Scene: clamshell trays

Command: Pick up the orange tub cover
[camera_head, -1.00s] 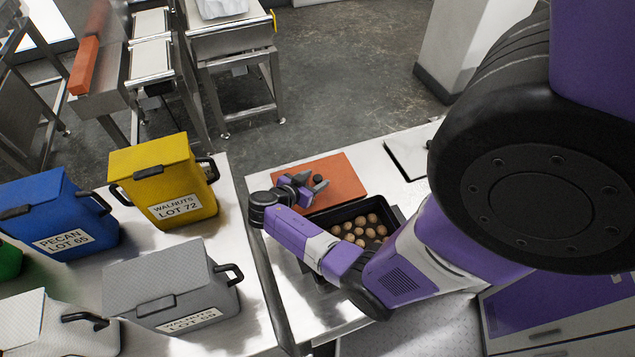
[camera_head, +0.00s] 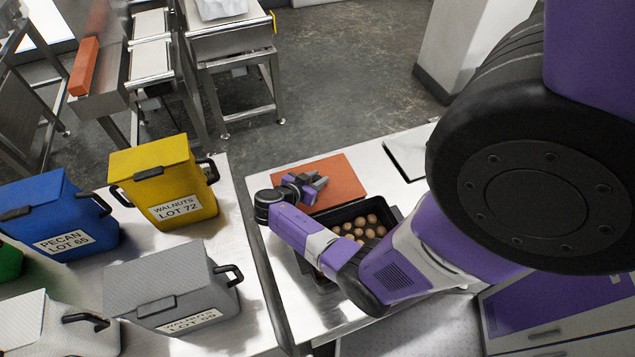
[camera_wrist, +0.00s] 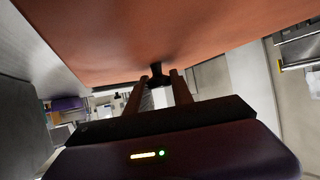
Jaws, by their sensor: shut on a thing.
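The orange tub cover (camera_head: 345,174) is a flat rectangle with a small black knob, at the far side of a black tub (camera_head: 348,213) on the metal table. My gripper (camera_head: 319,183) is over the cover with its fingers closed together at the knob. In the wrist view the cover (camera_wrist: 150,35) fills the top, and my gripper (camera_wrist: 161,78) has a finger on each side of the black knob (camera_wrist: 156,70). The cover looks level; I cannot tell whether it touches the table.
The tub holds several brown walnuts. A dark-edged pale tray (camera_head: 408,157) lies to the right of the cover. On the left table stand a yellow bin (camera_head: 165,180), a blue bin (camera_head: 55,215), a grey bin (camera_head: 165,285) and a white bin (camera_head: 60,325). A narrow gap separates the tables.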

